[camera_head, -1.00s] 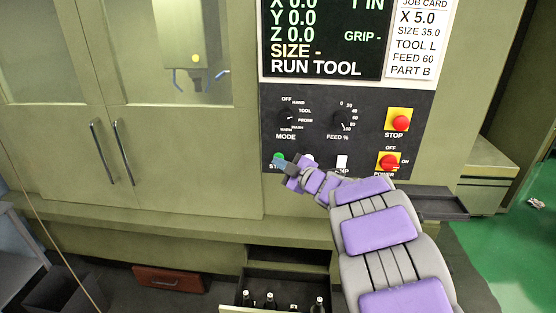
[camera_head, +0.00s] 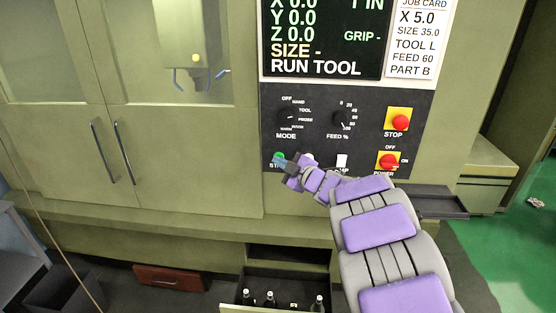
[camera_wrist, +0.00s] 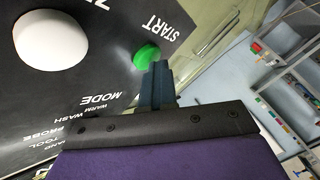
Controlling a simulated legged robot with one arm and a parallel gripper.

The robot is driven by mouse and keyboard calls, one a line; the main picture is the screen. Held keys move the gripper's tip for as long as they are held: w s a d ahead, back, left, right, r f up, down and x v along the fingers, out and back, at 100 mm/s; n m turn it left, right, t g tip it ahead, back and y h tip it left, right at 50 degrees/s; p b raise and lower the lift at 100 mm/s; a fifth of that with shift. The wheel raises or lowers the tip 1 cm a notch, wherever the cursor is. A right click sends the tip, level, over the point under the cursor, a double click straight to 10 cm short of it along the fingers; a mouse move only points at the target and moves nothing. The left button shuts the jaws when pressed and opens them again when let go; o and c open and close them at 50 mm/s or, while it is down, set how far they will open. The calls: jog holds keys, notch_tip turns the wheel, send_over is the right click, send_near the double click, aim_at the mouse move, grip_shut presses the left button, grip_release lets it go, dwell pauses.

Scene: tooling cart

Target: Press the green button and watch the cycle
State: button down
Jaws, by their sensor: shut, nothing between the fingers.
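The green START button (camera_head: 278,156) sits at the lower left of the dark control panel, partly hidden by my gripper (camera_head: 280,162). In the wrist view the green button (camera_wrist: 147,56) shows beside the word START. My gripper (camera_wrist: 162,68) is shut and empty, its fingertips right by the button's edge; I cannot tell whether they touch it. The screen (camera_head: 322,40) above the panel reads X, Y and Z 0.0, "SIZE -", "GRIP -" and "RUN TOOL". The cabinet doors (camera_head: 160,150) are shut, with a spindle-like part (camera_head: 190,50) behind the window.
A white button (camera_wrist: 48,38) is beside the green one. The MODE knob (camera_head: 288,118) and FEED knob (camera_head: 338,119) are above. The red STOP button (camera_head: 400,122) and red POWER switch (camera_head: 389,162) are at the right. An open drawer (camera_head: 240,308) with several dark bottles is below.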

jog(key=shift+s, duration=0.1)
jog(key=shift+s+f, duration=0.1)
jog(key=shift+s, duration=0.6)
jog(key=shift+s+a+b, duration=0.1)
jog(key=shift+s+b, duration=0.65)
jog(key=shift+s, duration=1.75)
dwell(4.7)
